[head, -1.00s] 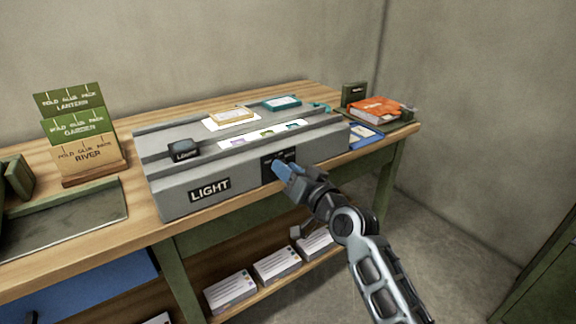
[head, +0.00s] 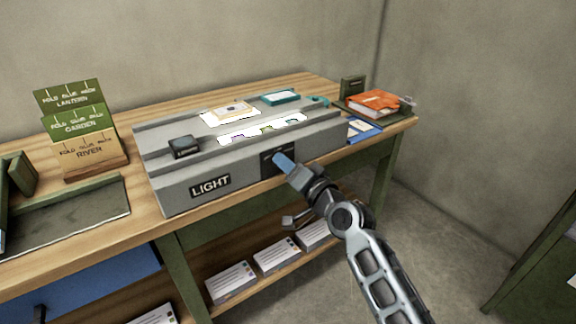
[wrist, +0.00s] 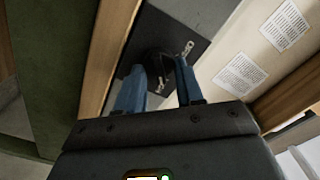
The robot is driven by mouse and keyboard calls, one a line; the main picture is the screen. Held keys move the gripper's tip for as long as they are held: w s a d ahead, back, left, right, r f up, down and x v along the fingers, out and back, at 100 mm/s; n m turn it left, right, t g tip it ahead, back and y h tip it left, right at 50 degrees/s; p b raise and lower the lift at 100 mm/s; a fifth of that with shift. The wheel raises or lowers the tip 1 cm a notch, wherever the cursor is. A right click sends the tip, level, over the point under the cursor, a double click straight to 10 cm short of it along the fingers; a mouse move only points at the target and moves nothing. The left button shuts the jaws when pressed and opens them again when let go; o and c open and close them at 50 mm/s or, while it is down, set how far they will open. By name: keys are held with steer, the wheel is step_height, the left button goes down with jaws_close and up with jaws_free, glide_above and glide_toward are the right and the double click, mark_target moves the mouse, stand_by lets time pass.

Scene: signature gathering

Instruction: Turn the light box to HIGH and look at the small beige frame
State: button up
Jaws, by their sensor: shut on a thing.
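The grey light box (head: 175,193), labelled LIGHT, sits on the wooden bench. Its strip window (head: 262,130) glows bright white, with small coloured marks on it. The small beige frame (head: 232,109) lies on a bright white patch on top of the box. My gripper (head: 281,160) is at the black control panel (head: 267,168) on the front face. In the wrist view, its blue fingers (wrist: 158,78) are shut on a dark knob (wrist: 158,57) on that panel. The fingers hide the knob in the head view, and I cannot read its setting.
A teal frame (head: 281,97) lies behind on the box, and a small dark block (head: 184,147) sits at its left. Green and tan cards (head: 80,130) stand at the left. An orange book (head: 374,103) lies at the right. White boxes (head: 232,282) fill the lower shelf.

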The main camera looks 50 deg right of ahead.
steer(key=o, duration=1)
steer(key=v, duration=0.7)
steer(key=shift+s+b, duration=0.4)
steer(key=shift+a, duration=0.15)
